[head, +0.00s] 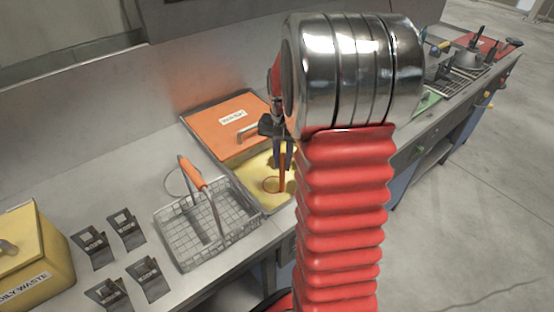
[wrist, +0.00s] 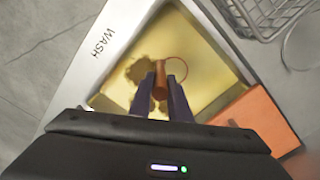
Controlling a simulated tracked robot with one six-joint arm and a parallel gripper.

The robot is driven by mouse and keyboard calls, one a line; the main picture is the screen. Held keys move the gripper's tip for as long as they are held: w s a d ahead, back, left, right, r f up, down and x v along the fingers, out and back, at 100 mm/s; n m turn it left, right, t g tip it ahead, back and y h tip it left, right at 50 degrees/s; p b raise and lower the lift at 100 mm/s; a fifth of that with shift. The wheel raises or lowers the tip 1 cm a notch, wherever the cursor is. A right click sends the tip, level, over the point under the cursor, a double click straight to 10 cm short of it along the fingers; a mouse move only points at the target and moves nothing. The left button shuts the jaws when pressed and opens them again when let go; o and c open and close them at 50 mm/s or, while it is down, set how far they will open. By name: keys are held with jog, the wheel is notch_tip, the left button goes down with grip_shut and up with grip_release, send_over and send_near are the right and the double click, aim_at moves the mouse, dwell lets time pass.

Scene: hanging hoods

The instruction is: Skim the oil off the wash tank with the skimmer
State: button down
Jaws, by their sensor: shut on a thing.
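The wash tank (wrist: 82,68) is a pale metal tank marked WASH. Its open part holds yellow oil (wrist: 205,50) with a darker, ragged patch near the skimmer. My gripper (wrist: 160,78) is over the open part, shut on the handle of the skimmer, an orange-brown tool with a thin ring. The skimmer ring (wrist: 185,68) is at the oil surface; I cannot tell how deep it sits. In the head view the skimmer (head: 273,184) hangs from my gripper (head: 283,160), and my arm hides the tank's right part. An orange lid (head: 228,128) labelled WASH covers the tank's back part.
A wire basket (head: 190,240) with an orange-gripped handle stands left of the tank. Several black metal brackets (head: 126,228) stand further left, beside a yellow bin (head: 40,255) labelled OILY WASTE. Tools and a grate (head: 465,80) lie at the bench's far right. A wall rises behind.

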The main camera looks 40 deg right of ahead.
jog(key=shift+s+d, duration=0.75)
jog(key=shift+s, duration=0.25)
jog(key=shift+s+d, duration=0.75)
jog(key=shift+s, duration=0.2)
jog(key=shift+d, duration=2.2)
jog(key=w+d, duration=0.4)
jog(key=d, duration=0.1)
jog(key=shift+w+d, duration=0.2)
jog(key=shift+w, duration=0.2)
jog(key=shift+a, duration=2.2)
jog(key=shift+w+a, duration=0.1)
